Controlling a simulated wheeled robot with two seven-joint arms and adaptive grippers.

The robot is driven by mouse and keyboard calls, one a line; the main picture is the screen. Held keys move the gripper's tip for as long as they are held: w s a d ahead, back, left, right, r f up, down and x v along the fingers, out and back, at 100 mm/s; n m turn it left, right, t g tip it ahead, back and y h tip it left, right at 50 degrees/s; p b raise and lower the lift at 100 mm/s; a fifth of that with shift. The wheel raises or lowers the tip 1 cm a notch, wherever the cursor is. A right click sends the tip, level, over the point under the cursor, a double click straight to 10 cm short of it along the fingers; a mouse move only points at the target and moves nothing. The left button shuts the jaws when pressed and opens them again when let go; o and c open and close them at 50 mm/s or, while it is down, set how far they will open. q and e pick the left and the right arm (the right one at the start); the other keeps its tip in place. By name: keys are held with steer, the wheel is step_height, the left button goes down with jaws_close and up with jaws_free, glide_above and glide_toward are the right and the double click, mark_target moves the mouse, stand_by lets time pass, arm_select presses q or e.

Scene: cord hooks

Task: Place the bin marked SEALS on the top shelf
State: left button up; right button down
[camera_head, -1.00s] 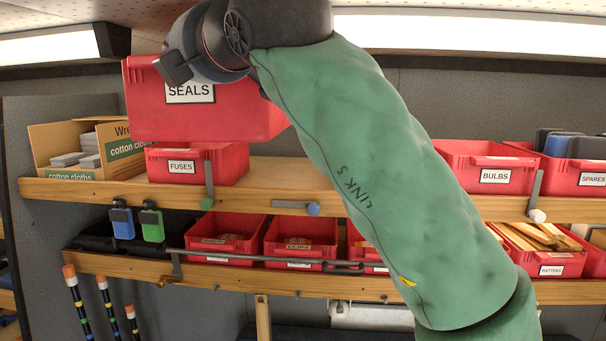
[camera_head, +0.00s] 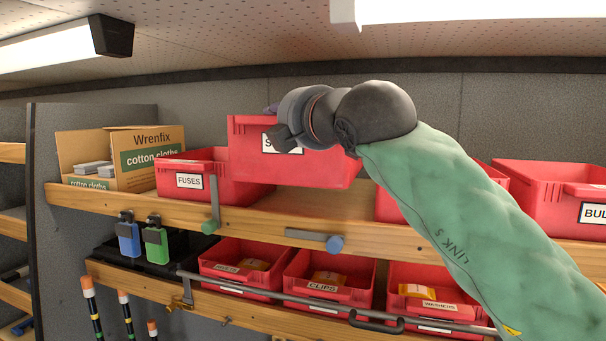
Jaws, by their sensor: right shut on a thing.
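The red SEALS bin (camera_head: 315,168) is in the upper middle of the head view, in front of the back wall at top-shelf height. Its white label is mostly hidden by my right gripper (camera_head: 284,138), which is shut on the bin's front near its upper left. The bin looks about level and overlaps the right part of the FUSES bin in the picture. Its underside appears above the bare part of the top shelf (camera_head: 290,211); I cannot tell its exact depth. My left gripper is not in view.
The FUSES bin (camera_head: 190,181) stands left of a bare shelf stretch. Right of it are a red bin mostly behind my green arm and the BULBS bin (camera_head: 545,195). A cloth carton (camera_head: 150,150) stands at far left. Hooks (camera_head: 212,205) and (camera_head: 325,240) line the shelf's front.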

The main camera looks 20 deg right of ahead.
steer(key=w+d+f, duration=0.2)
steer(key=w+f, duration=0.1)
steer(key=w+d+f, duration=0.2)
steer(key=shift+w+f, duration=0.1)
steer(key=shift+w, duration=0.05)
steer(key=shift+w+d+f, duration=0.25)
steer(key=shift+w+f, duration=0.25)
steer(key=shift+f, duration=0.15)
steer(key=f, duration=0.3)
steer(key=shift+w+d, duration=0.2)
steer(key=shift+f, duration=0.3)
steer(key=shift+a, duration=0.1)
steer(key=shift+f+b, duration=0.2)
steer(key=shift+b, duration=0.1)
steer(key=c, duration=1.1)
jaws_free()
steer(key=shift+f, duration=0.1)
steer(key=shift+o, duration=0.3)
